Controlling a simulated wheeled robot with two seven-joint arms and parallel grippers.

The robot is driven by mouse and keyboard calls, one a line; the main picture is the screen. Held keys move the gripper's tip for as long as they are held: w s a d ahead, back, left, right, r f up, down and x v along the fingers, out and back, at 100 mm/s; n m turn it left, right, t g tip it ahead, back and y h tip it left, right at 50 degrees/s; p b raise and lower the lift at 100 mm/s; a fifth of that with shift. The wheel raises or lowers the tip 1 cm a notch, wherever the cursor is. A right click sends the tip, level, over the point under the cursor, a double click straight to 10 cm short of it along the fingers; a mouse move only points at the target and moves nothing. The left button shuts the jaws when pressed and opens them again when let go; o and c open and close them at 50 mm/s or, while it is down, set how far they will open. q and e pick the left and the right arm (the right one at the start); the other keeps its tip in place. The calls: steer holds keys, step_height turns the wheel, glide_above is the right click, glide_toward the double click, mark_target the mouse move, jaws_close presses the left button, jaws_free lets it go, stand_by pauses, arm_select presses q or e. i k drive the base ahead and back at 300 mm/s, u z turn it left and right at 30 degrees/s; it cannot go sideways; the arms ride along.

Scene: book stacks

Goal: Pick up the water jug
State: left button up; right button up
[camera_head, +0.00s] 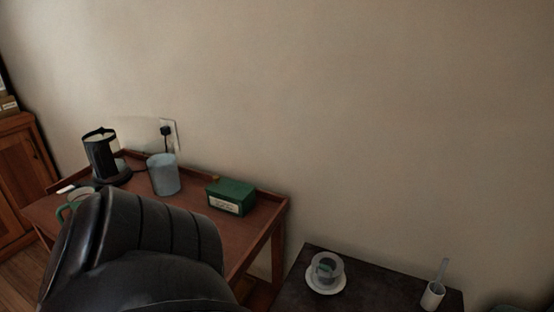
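A pale blue-grey cylinder (163,174), which may be the water jug, stands upright on the wooden side table (205,238) near the wall. I cannot make out a handle or spout on it. A black kettle-like vessel (101,158) stands to its left on a dark base. Neither of my grippers shows in the head view.
A green box (231,196) sits right of the cylinder; a green mug (77,198) is partly hidden by a black leather chair (140,245) in front. A cord runs to a wall outlet (169,133). A dark table (385,290) holds a cup on a saucer (326,275) and a white container (433,295).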

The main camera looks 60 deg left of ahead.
mark_target(159, 155)
steer(key=z, duration=0.8)
steer(key=k, duration=1.1)
steer(key=u, duration=1.6)
